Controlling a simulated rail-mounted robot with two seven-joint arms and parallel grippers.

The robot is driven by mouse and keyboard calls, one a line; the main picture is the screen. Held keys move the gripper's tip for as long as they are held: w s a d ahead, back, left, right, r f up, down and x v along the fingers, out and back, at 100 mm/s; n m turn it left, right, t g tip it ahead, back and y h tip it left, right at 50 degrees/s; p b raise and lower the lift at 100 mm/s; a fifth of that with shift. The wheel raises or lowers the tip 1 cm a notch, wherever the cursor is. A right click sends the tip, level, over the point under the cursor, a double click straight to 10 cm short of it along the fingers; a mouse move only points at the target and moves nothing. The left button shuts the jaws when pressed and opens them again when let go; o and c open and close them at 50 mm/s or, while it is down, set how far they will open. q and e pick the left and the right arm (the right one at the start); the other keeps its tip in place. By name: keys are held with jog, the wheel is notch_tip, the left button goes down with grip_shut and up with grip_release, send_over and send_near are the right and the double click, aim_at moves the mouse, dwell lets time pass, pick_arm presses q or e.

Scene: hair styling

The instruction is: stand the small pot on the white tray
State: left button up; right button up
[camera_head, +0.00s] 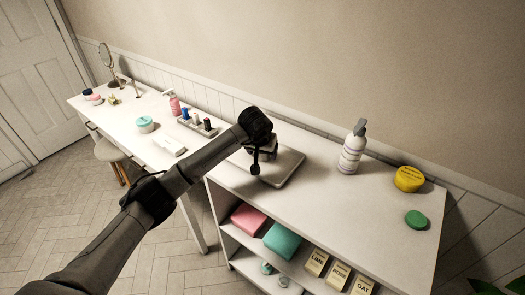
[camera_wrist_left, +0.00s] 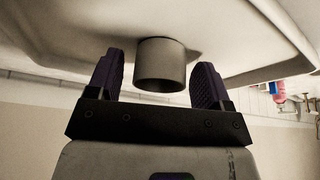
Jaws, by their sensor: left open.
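The small pot (camera_wrist_left: 161,66), a plain grey cylinder, shows in the left wrist view, which looks upside down. Its base meets the pale surface of the white tray (camera_wrist_left: 245,70), so it appears to stand upright there. My left gripper (camera_wrist_left: 158,58) is open, with one dark finger on each side of the pot and a visible gap on both sides. In the head view the tray (camera_head: 292,170) lies on the near shelf unit, with my left gripper (camera_head: 258,165) over its left part. The gripper hides the pot there. My right gripper is out of view.
On the shelf unit's top (camera_head: 330,205), a white pump bottle (camera_head: 350,154), a yellow tub (camera_head: 409,179) and a green lid (camera_head: 416,219) stand right of the tray. A bottle rack (camera_head: 198,127) is on the table to the left. The top's front middle is clear.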

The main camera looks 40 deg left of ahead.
pick_arm(q)
jog(key=shift+r, duration=0.3)
jog(key=b+v, duration=0.1)
jog(key=v, duration=1)
jog(key=shift+s+r, duration=0.2)
jog(key=shift+r, duration=0.1)
jog(key=shift+d, duration=0.1)
